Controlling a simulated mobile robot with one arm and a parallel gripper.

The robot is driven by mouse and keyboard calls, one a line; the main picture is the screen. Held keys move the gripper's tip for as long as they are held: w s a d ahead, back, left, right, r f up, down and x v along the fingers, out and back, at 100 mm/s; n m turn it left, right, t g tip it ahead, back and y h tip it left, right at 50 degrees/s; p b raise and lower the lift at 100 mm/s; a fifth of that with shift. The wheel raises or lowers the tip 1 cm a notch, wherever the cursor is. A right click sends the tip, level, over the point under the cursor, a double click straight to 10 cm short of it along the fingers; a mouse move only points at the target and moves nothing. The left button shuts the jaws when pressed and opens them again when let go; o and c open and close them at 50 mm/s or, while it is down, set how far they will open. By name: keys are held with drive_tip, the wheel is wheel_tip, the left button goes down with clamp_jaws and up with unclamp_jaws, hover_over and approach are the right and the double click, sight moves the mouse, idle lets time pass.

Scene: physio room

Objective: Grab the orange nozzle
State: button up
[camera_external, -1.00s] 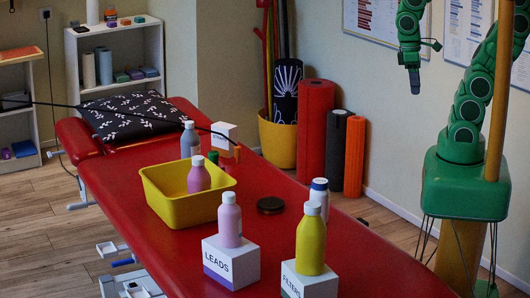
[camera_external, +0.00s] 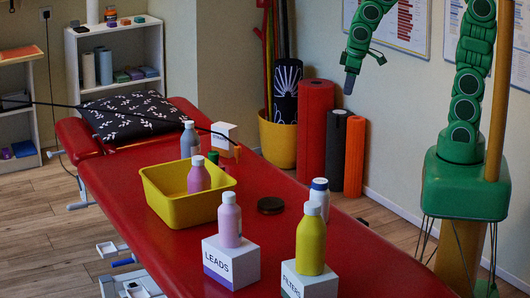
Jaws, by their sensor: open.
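A small orange nozzle (camera_external: 238,152) shows at the end of a thin black hose (camera_external: 150,116), which arches in from the left over the red treatment table. The nozzle points down, close to a white labelled box (camera_external: 223,134) behind the yellow bin; I cannot tell whether it touches the table. My gripper (camera_external: 348,87) is open and empty. It hangs in the air in front of the wall, above the foam rollers, up and to the right of the nozzle and well apart from it.
On the red table (camera_external: 130,180) stand a yellow bin (camera_external: 190,208) with bottles in and around it, a black disc (camera_external: 270,205), and bottles on the LEADS box (camera_external: 231,264) and FILTERS box (camera_external: 310,281). A patterned pillow (camera_external: 135,117) lies at the far end.

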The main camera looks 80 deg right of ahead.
drive_tip(key=w+d+f+n+t+y, duration=0.1)
drive_tip(key=w+d+f+t, duration=0.15)
drive_tip(key=w+f, duration=0.55)
drive_tip(key=w+d+f+n+t+y, duration=0.1)
drive_tip(key=w+d+f+t, duration=0.15)
drive_tip(key=w, duration=0.85)
drive_tip(key=w+d+f+n+t+y, duration=0.1)
drive_tip(key=w+d+f+n+t, duration=0.15)
drive_tip(key=w+f, duration=0.55)
drive_tip(key=t+y, duration=0.2)
drive_tip(key=y, duration=0.1)
approach(238, 158)
wheel_tip(238, 158, up, 3)
drive_tip(key=w+d, duration=0.2)
drive_tip(key=shift+w+a+f+t+y, duration=0.2)
drive_tip(key=shift+a+f+t+y, duration=0.25)
drive_tip(key=shift+a+f, duration=0.45)
drive_tip(key=shift+x, duration=1.25)
drive_tip(key=shift+w+f, duration=0.45)
drive_tip(key=shift+f, duration=0.05)
drive_tip(key=shift+x, duration=2)
drive_tip(key=shift+d+f, duration=0.1)
drive_tip(key=shift+f, duration=0.05)
drive_tip(key=shift+c, duration=0.4)
